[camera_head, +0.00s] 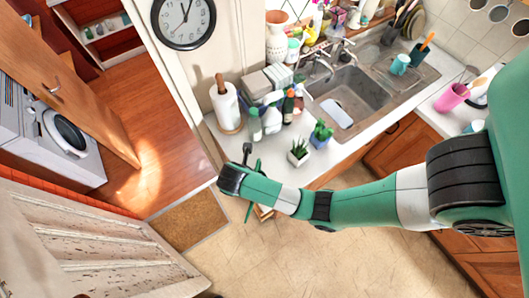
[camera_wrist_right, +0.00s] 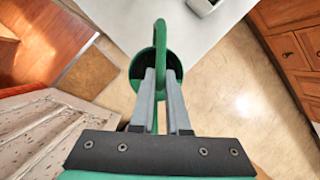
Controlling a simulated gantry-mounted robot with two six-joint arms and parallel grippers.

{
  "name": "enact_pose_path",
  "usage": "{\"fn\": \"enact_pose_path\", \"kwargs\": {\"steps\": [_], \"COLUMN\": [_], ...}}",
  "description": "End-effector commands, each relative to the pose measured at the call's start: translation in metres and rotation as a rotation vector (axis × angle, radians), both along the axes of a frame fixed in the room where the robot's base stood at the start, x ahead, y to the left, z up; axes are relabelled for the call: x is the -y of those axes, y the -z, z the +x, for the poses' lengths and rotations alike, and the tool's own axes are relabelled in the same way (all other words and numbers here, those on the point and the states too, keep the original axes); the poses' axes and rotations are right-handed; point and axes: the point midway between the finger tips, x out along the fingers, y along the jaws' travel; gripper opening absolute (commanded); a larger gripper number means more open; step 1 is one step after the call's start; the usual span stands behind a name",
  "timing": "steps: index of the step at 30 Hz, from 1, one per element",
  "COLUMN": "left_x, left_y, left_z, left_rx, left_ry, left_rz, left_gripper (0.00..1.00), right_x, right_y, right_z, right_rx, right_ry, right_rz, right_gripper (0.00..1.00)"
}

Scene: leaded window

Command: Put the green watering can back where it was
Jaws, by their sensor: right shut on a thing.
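The green watering can (camera_wrist_right: 134,66) shows in the right wrist view, seen from above, with its dark round opening and a tall curved handle. My right gripper (camera_wrist_right: 161,76) is shut on the can's handle. In that view the can overlaps the front end of the white counter; I cannot tell its height above it. In the head view my right gripper (camera_head: 246,156) is at the counter's near left corner, and only thin green parts of the can (camera_head: 249,208) show beside it. My left gripper is not in view.
The sink (camera_head: 357,93) lies behind. The counter's near left corner looks clear.

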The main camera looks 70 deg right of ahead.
Motion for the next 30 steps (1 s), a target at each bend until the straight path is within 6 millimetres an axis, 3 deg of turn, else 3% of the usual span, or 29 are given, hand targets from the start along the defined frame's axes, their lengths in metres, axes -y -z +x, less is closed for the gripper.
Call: {"fn": "enact_pose_path", "kwargs": {"steps": [1, 4, 12, 21, 30], "left_x": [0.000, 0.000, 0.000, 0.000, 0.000], "left_y": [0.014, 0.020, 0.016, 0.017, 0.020], "left_z": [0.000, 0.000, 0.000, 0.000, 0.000], "left_rx": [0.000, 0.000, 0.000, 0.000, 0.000], "left_ry": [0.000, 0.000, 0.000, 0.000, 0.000], "left_rz": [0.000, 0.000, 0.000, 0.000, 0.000], "left_gripper": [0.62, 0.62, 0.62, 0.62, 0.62], "right_x": [0.011, 0.031, 0.063, 0.072, 0.077], "right_y": [0.011, 0.018, 0.055, 0.065, 0.099], "right_z": [-0.002, -0.005, -0.009, -0.009, -0.010], "right_rx": [0.002, 0.001, -0.001, 0.001, 0.000], "right_ry": [0.008, 0.007, 0.002, 0.000, 0.000], "right_rz": [-0.002, -0.002, -0.001, -0.001, 0.000], "right_gripper": [0.00, 0.00, 0.00, 0.00, 0.00]}}
